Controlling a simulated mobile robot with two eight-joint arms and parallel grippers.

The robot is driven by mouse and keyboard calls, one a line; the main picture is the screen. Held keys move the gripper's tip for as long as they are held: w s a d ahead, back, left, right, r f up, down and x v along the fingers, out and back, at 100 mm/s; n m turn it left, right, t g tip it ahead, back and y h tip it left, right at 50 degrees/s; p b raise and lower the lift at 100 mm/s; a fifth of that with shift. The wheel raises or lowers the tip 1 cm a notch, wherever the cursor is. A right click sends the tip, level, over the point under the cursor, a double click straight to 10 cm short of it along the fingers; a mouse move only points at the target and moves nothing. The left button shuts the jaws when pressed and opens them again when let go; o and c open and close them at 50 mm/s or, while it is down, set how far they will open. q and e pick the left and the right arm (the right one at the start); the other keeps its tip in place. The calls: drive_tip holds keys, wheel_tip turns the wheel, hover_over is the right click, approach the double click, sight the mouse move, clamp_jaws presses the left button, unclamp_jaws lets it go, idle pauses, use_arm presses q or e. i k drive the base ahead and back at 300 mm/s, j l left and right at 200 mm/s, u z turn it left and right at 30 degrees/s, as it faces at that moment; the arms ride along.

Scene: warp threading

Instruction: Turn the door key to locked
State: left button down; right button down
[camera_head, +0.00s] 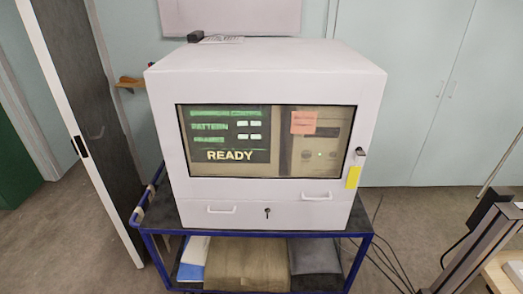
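A white cabinet (265,60) stands on a cart and has a windowed front door that looks closed. The door key (360,152) sits in the lock at the right edge of the door, beside the window. A yellow tag (353,177) hangs just below the key. The key is small, so I cannot tell its exact turn angle. Behind the window, a screen (230,133) reads "READY" and an orange note (303,122) is stuck on a panel. Neither of my grippers is in view.
The blue-framed cart (255,235) carries folded cloths (248,263) on its lower shelf. Below the door are two white handles and a small dark keyhole (267,212). A dark slanted post (480,245) stands at lower right, with cables on the floor nearby.

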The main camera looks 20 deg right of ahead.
sight(358, 153)
drive_tip(key=z, duration=1.45)
